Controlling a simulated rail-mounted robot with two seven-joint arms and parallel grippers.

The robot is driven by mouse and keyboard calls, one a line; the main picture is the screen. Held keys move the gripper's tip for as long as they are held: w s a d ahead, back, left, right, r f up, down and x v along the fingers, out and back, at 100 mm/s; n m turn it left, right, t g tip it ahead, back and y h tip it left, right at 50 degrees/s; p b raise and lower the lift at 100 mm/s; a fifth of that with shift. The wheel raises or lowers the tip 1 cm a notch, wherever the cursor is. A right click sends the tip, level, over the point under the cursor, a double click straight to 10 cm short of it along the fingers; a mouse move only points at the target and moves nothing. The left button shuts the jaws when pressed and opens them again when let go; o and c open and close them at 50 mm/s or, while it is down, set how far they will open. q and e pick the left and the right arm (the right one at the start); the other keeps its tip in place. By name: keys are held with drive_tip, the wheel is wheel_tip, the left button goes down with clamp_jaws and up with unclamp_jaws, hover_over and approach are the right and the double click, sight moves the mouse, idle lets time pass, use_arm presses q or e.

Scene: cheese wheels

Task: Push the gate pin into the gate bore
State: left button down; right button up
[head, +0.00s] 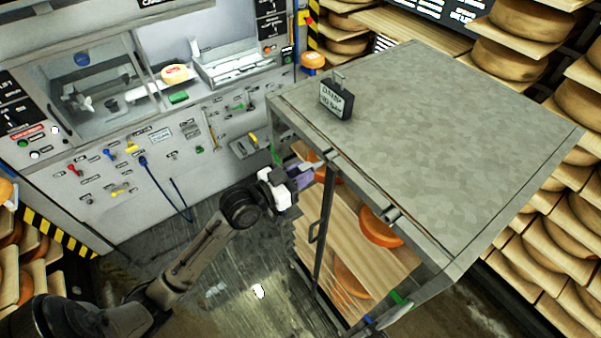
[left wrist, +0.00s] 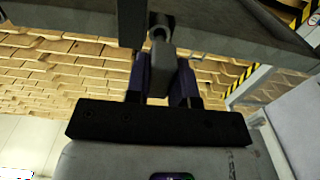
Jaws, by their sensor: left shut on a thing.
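My left gripper (head: 303,174) is at the front left top edge of the grey cabinet (head: 430,110). Its purple fingers are shut on a grey piece that I take to be the gate pin (head: 314,164). In the left wrist view the gate pin (left wrist: 160,65) is a blocky grey handle between the fingers of my left gripper (left wrist: 162,88). Its far end meets a dark fitting (left wrist: 161,22) under the cabinet edge, probably the gate bore. How deep the pin sits is hidden. My right gripper is not in view.
The cabinet's open front shows orange cheese wheels (head: 381,228) on wooden shelves. A control panel (head: 120,160) with levers and a blue cable stands at the left. Cheese racks (head: 520,150) line the right. Floor between is clear.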

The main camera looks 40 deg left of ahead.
sight(313, 167)
use_arm(q)
drive_tip(key=shift+w+d, duration=0.15)
drive_tip(key=shift+w, duration=0.4)
drive_tip(key=shift+x, duration=1.2)
drive_tip(key=shift+s+p, duration=0.15)
drive_tip(key=shift+p, duration=0.15)
drive_tip(key=shift+s, duration=0.5)
drive_tip(key=shift+p+v, duration=0.45)
drive_tip(key=shift+v, duration=0.45)
drive_tip(key=shift+p, duration=0.5)
idle(1.0)
